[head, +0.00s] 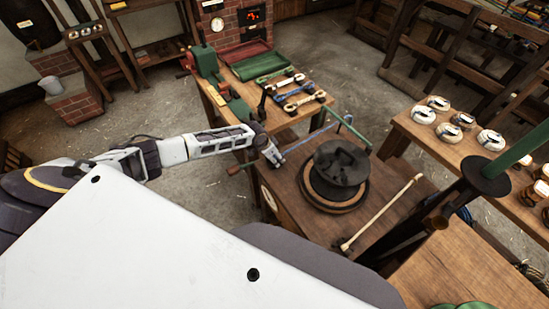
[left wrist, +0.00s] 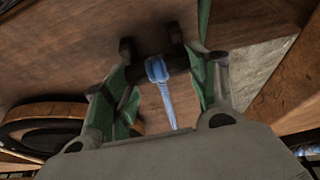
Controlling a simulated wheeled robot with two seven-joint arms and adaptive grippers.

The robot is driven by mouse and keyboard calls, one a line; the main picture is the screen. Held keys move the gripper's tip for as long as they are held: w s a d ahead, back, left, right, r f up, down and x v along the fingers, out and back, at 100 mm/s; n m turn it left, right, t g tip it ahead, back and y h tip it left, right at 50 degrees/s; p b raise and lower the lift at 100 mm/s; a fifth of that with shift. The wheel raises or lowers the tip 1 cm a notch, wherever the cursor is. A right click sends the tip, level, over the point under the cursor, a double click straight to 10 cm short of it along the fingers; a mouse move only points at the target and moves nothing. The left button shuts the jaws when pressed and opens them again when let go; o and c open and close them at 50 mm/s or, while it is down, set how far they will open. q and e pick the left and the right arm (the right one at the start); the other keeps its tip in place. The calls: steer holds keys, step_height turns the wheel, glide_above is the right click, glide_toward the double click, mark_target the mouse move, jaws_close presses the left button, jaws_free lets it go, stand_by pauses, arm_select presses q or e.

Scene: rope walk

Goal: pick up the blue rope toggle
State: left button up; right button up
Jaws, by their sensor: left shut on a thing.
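The blue rope toggle shows in the left wrist view as a blue loop with a straight blue tail (left wrist: 167,98) on a dark crossbar between my finger pads. My left gripper (left wrist: 152,58) is shut on it; the green-padded fingers stand on either side. In the head view my left gripper (head: 272,156) is at the left edge of the brown table (head: 385,185), and a thin blue-grey length (head: 298,143) runs from it to the upper right. Whether the toggle touches the table is not clear. My right gripper is not in view.
A dark round lidded pot (head: 341,163) stands right of my left gripper. A bench behind holds a green machine (head: 212,75) and several coloured pieces (head: 293,90). A shelf at right carries several pale coils (head: 490,139).

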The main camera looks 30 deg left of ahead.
mark_target(275, 157)
arm_select(q)
steer(key=shift+r, duration=4.6)
